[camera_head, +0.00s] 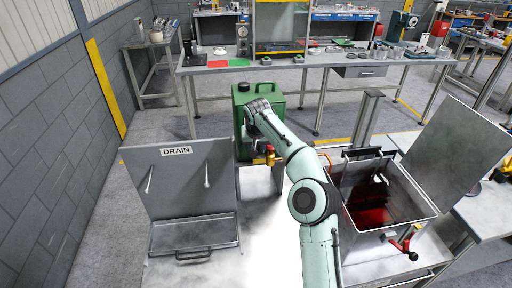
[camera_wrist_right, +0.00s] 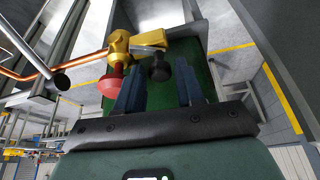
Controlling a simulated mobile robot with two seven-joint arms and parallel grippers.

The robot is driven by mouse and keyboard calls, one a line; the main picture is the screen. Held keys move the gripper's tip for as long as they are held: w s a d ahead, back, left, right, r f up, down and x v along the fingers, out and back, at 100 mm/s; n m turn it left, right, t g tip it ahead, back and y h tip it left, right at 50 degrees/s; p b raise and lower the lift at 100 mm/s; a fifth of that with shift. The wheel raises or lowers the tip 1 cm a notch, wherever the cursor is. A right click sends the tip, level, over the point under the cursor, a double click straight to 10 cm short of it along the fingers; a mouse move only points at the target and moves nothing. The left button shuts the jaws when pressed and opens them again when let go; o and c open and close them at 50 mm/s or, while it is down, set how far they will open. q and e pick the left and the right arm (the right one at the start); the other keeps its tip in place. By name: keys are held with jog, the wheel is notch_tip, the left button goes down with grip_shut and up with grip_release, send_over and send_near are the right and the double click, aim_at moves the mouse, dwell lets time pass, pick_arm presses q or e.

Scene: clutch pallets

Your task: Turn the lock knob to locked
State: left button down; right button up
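In the right wrist view a brass valve body (camera_wrist_right: 120,44) carries a red knob (camera_wrist_right: 112,84) on its left and a yellow lever (camera_wrist_right: 150,40) on its right. A small black knob (camera_wrist_right: 159,70) sits below the lever. My right gripper (camera_wrist_right: 160,86) is open, its two blue-grey fingers apart on either side of the black knob's line; I cannot tell whether they touch it. In the head view the brass and red fitting (camera_head: 270,155) shows at the front of a green canister (camera_head: 243,98), beside my right gripper (camera_head: 257,146). Which knob is the lock knob is unclear. My left gripper is not in view.
An open steel tank with red liquid (camera_head: 372,205) stands right of my arm, with a red-handled valve (camera_head: 404,246) at its front. A tray marked DRAIN (camera_head: 178,152) stands at left. A workbench (camera_head: 300,62) is behind. A copper pipe (camera_wrist_right: 70,64) runs left of the valve.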

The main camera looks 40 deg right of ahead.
grip_shut()
jog(key=shift+s+d+n+t+y, duration=0.15)
jog(key=shift+n+y, duration=0.2)
jog(key=shift+n, duration=0.6)
jog(key=shift+w+n+t+y, duration=0.1)
jog(key=shift+n+t+y, duration=0.15)
jog(key=shift+n, duration=0.65)
jog(key=shift+s+d+n+t+y, duration=0.1)
jog(key=shift+n+y, duration=0.3)
jog(key=shift+n, duration=0.55)
grip_release()
